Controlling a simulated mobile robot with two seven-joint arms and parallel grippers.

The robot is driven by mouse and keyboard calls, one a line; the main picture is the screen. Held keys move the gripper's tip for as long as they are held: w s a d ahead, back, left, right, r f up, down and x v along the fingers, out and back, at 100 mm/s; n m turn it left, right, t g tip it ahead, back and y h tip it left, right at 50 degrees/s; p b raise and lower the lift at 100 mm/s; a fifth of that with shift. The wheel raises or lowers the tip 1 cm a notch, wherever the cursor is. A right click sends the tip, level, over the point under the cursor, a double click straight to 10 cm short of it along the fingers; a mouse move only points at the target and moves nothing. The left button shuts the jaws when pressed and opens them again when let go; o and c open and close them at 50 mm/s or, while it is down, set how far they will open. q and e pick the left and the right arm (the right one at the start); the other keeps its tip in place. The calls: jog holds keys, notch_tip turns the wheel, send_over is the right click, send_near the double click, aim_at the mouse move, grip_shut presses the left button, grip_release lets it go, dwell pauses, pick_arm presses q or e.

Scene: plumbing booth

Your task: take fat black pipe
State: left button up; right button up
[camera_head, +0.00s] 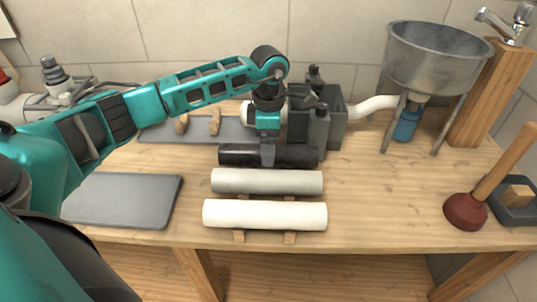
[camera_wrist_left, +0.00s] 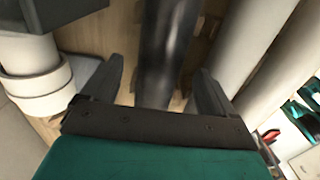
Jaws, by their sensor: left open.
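The fat black pipe (camera_head: 292,156) lies crosswise on the wooden table, behind a grey pipe (camera_head: 266,181) and a white pipe (camera_head: 264,214). My left gripper (camera_head: 267,158) is above the black pipe, pointing down, and hides part of its middle. In the left wrist view the black pipe (camera_wrist_left: 168,50) runs between the two open fingers (camera_wrist_left: 158,88), with a visible gap on both sides. I cannot tell how far the fingertips reach down around it. My right gripper is not in view.
A dark grey box-like fixture (camera_head: 329,115) with a white pipe stands close behind the black pipe. A metal basin (camera_head: 435,62) stands at the back right, and a plunger (camera_head: 466,209) at the right. A flat grey tray (camera_head: 122,200) lies at the left.

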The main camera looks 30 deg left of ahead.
pick_arm(q)
notch_tip(320, 180, down, 4)
jog(key=shift+r, duration=0.15)
jog(key=c, duration=1.2)
